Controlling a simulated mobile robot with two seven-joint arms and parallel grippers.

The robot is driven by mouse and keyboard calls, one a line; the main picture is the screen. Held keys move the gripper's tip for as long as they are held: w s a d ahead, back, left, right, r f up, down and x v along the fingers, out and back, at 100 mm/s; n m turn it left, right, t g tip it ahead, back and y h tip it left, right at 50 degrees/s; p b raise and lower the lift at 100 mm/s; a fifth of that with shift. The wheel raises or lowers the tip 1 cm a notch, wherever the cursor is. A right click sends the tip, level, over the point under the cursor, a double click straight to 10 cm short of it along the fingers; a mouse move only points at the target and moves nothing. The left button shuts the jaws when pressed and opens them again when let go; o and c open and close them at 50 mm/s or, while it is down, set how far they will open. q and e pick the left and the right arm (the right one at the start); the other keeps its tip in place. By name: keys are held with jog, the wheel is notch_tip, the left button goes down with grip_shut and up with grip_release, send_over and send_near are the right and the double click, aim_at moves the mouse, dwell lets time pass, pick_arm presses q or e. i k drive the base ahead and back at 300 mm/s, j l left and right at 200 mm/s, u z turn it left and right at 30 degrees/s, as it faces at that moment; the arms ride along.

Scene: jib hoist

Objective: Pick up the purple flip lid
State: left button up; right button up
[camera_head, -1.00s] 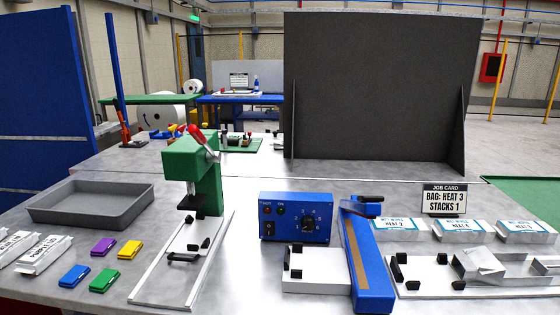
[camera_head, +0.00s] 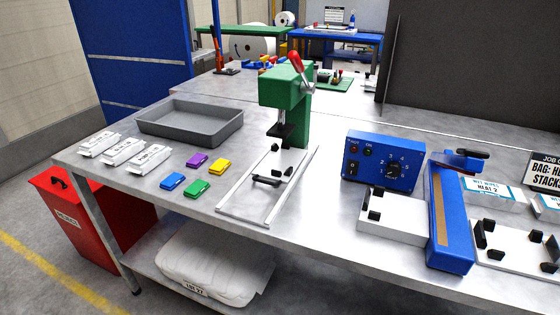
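The purple flip lid (camera_head: 196,160) lies flat on the grey metal table (camera_head: 120,187), left of the green press. The lids are apart from each other. Neither of my grippers shows in the view.
A grey tray (camera_head: 193,134) stands behind the lids, and white packets (camera_head: 148,158) lie to the left. The green press (camera_head: 287,95) with its rail is to the right, then a blue control box (camera_head: 381,161). A red bin (camera_head: 88,215) stands below the table's left end.

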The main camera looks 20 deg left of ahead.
aim_at(198, 159)
jog(key=i+j+u, duration=0.15)
jog(key=j, duration=0.35)
jog(key=i+j+u, duration=0.2)
jog(key=j, duration=0.25)
jog(key=i+j+u, duration=0.15)
jog(key=j, duration=0.3)
jog(key=i+j+u, duration=0.2)
jog(key=j, duration=0.25)
jog(key=i+j+u, duration=0.15)
jog(key=j, duration=0.25)
